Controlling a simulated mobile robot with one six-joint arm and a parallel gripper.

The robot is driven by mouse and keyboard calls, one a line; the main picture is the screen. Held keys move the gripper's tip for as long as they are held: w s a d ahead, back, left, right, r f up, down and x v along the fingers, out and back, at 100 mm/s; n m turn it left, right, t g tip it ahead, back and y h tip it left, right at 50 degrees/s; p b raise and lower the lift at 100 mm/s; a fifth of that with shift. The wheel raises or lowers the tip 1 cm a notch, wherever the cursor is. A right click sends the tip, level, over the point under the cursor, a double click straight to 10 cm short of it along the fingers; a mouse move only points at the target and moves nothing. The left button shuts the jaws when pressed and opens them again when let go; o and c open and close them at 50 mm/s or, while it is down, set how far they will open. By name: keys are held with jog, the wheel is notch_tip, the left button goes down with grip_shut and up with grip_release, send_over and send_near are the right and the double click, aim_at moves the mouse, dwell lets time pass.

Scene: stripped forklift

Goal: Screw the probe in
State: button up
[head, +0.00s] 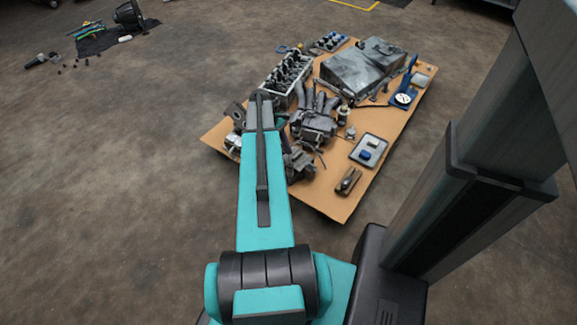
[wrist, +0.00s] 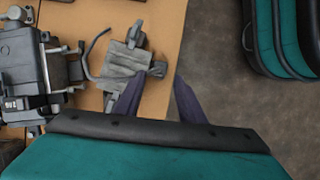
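My gripper (wrist: 160,82) shows in the wrist view with its two dark fingers apart and nothing between them. It is above the right edge of the brown board (wrist: 160,30). A grey metal part (wrist: 125,57) with stubs lies on the board just ahead and left of the fingers. The same part seems to show in the head view (head: 300,165), right of my arm. In the head view my arm hides the gripper. I cannot make out which item is the probe, or its threaded seat.
An engine-like block (head: 313,125), a finned row of parts (head: 286,72), a large grey housing (head: 362,68), a blue gauge stand (head: 403,98), a small tray (head: 379,141) and a dark tool (head: 348,182) lie on the board.

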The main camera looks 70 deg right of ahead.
aim_at(289, 163)
jog(key=shift+b+x, duration=0.8)
jog(key=shift+x, duration=2.35)
grip_shut()
